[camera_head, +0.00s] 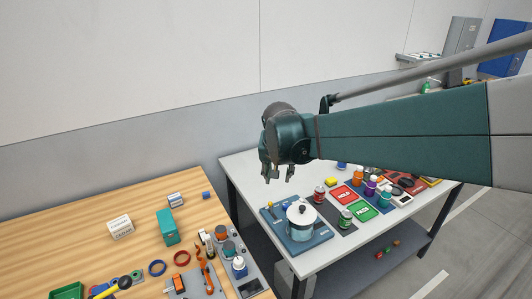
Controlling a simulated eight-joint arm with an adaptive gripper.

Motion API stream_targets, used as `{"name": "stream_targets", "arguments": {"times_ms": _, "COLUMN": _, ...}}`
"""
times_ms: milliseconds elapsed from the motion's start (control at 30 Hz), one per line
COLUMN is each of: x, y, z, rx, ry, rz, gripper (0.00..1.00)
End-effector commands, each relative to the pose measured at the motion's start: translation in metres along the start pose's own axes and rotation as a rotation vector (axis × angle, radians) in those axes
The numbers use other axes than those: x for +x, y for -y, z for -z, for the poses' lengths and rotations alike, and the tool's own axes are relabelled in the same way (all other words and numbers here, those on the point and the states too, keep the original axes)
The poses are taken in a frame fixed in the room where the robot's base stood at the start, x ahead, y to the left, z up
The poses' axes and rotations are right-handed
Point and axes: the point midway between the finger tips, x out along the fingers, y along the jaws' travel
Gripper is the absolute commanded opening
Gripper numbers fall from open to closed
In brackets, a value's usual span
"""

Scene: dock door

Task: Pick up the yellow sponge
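A small yellow block, which looks like the yellow sponge (331,182), lies on the white-topped table (240,167), behind the red card. My gripper (278,179) hangs over the left part of this table, fingers down. It is to the left of the yellow block and apart from it. Its fingers are spread and nothing shows between them. My arm reaches in from the right, above the table.
A lidded pot (300,220) stands on a blue mat (309,241) near the gripper. Red (343,194) and green (363,212) cards and several small jars lie right of it. A wooden table (60,240) with boxes and tools stands left. A wall rises behind.

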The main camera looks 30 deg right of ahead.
Motion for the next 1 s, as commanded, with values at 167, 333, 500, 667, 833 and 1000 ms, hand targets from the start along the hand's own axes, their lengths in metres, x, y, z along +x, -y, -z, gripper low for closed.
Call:
{"name": "stream_targets", "arguments": {"times_ms": 167, "x": 0.02, "y": -0.011, "z": 0.033, "rx": 0.08, "ry": 0.01, "rz": -0.039, "gripper": 0.32}}
{"name": "stream_targets", "arguments": {"times_ms": 333, "x": 0.041, "y": -0.024, "z": 0.06, "rx": 0.155, "ry": 0.018, "rz": -0.078, "gripper": 0.32}}
{"name": "stream_targets", "arguments": {"times_ms": 500, "x": 0.064, "y": -0.038, "z": 0.085, "rx": 0.23, "ry": 0.026, "rz": -0.116, "gripper": 0.32}}
{"name": "stream_targets", "arguments": {"times_ms": 667, "x": 0.087, "y": -0.054, "z": 0.107, "rx": 0.302, "ry": 0.031, "rz": -0.153, "gripper": 0.32}}
{"name": "stream_targets", "arguments": {"times_ms": 833, "x": 0.114, "y": -0.072, "z": 0.129, "rx": 0.379, "ry": 0.034, "rz": -0.192, "gripper": 0.32}}
{"name": "stream_targets", "arguments": {"times_ms": 1000, "x": 0.141, "y": -0.092, "z": 0.148, "rx": 0.456, "ry": 0.037, "rz": -0.232, "gripper": 0.32}}
